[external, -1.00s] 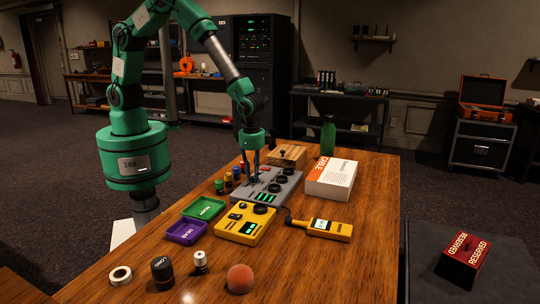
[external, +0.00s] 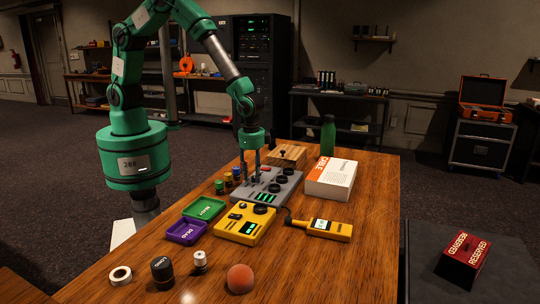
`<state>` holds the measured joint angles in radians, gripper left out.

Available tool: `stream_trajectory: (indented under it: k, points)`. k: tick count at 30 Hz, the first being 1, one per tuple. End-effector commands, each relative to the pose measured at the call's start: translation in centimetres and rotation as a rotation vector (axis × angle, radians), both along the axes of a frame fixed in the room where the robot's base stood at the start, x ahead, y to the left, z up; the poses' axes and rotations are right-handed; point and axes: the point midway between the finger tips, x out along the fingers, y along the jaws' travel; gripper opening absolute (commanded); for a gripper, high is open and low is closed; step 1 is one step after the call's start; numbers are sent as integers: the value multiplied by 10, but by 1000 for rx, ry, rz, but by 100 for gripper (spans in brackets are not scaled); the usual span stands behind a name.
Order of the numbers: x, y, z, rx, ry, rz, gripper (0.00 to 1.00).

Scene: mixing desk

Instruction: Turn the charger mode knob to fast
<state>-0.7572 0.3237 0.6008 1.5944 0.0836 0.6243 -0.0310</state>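A grey device (external: 286,193) with dark round knobs and green lit displays lies on the wooden table; it looks like the charger, but its labels are too small to read. Two dark knobs (external: 274,187) show near its middle and another (external: 282,178) beside them. My gripper (external: 250,178) points down over the device's back left part. Its two fingers look apart, with a gap between them and nothing clearly held. I cannot tell whether the fingertips touch the device or stand around a small part there.
Small coloured cylinders (external: 228,180) stand left of the grey device. A yellow device (external: 237,229), a yellow handheld meter (external: 328,229), a green tray (external: 205,208) and a purple tray (external: 186,231) lie in front. A thick book (external: 331,180) and wooden box (external: 288,155) are close behind and right.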

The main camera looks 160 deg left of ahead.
Motion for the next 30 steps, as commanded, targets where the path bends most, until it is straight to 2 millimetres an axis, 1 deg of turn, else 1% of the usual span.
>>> stream_trajectory:
  k: [5, 8, 18, 21, 25, 30]
  points:
    - [1, 0, 15, 1, -1, 0, 38]
    - [2, 0, 28, 3, -3, 0, 38]
    - [3, -3, 83, 1, -1, 0, 38]
    - [4, -3, 96, 0, 0, 0, 38]
    - [4, -4, 108, -1, 1, 0, 38]
    - [4, -5, 115, -1, 2, 0, 38]
